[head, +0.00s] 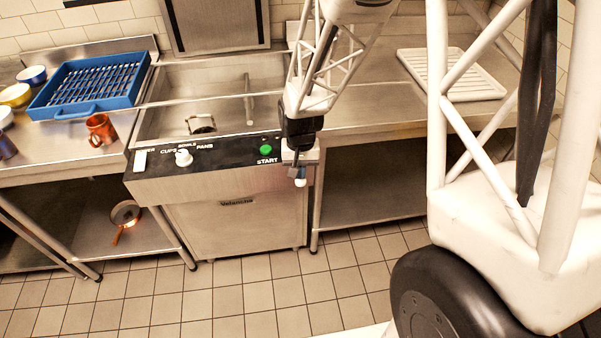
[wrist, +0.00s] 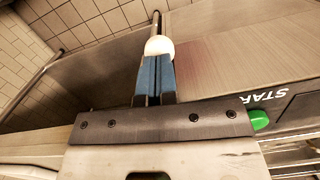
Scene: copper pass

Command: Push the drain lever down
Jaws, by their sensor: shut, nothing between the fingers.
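My gripper (head: 299,172) is at the right front corner of the dishwasher, pointing down, with its blue fingers closed together and empty. The drain lever's white ball knob (head: 301,183) shows directly below the fingertips. In the wrist view the shut fingers (wrist: 155,75) meet the white knob (wrist: 159,47) at their tips. They look in contact, but I cannot tell for certain. The lever's arm is mostly hidden by the gripper.
The dishwasher's black panel (head: 228,149) has a green START button (head: 265,150) just left of my gripper, also visible in the wrist view (wrist: 259,119). A white ribbed tray (head: 450,75) lies on the right counter. A blue rack (head: 90,83) and copper mug (head: 100,130) stand left.

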